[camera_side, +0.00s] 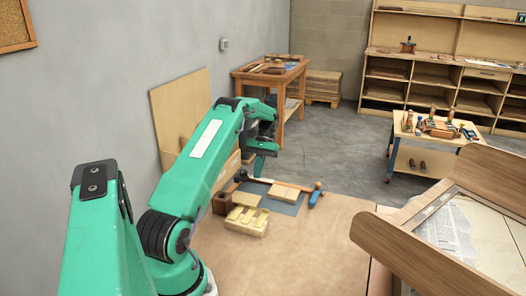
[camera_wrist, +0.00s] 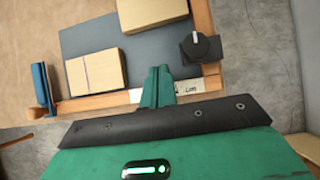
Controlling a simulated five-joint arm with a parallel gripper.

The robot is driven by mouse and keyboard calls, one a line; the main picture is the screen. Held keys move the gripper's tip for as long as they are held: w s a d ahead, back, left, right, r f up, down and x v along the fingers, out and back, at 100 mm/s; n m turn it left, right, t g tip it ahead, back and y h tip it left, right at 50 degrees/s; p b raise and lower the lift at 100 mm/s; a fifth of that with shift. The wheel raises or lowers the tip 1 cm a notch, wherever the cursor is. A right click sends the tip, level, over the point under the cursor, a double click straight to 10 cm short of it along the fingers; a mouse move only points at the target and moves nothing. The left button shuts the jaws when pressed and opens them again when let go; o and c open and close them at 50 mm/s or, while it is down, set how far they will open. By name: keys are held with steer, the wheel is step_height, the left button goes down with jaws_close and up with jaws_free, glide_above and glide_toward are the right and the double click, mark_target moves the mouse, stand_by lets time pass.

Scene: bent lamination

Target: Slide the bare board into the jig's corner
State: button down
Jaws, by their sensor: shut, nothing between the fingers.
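Two pale boards lie flat on a dark grey mat (camera_wrist: 92,38). One board (camera_wrist: 95,73) carries a thin dark line across it and shows in the side view (camera_side: 284,191). The other board (camera_wrist: 150,13) looks plain and also shows in the side view (camera_side: 248,198). A wooden strip (camera_wrist: 95,103) edges the mat on my side.
A black knob-like piece (camera_wrist: 201,48) stands at the strip's right. A blue clamp (camera_wrist: 42,86) stands at its left. A pale shaped block (camera_side: 246,221) and a brown box (camera_side: 221,203) sit nearer the side camera. The tabletop (camera_side: 300,250) in front is clear.

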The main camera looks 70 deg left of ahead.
mark_target(242, 201)
steer(key=shift+s+d, duration=0.1)
stand_by(0.3)
steer(key=shift+s+d, duration=4.15)
steer(key=shift+f, duration=0.9)
steer(key=shift+w+a, duration=3.35)
steer(key=shift+w, duration=0.05)
steer(key=shift+r, duration=0.8)
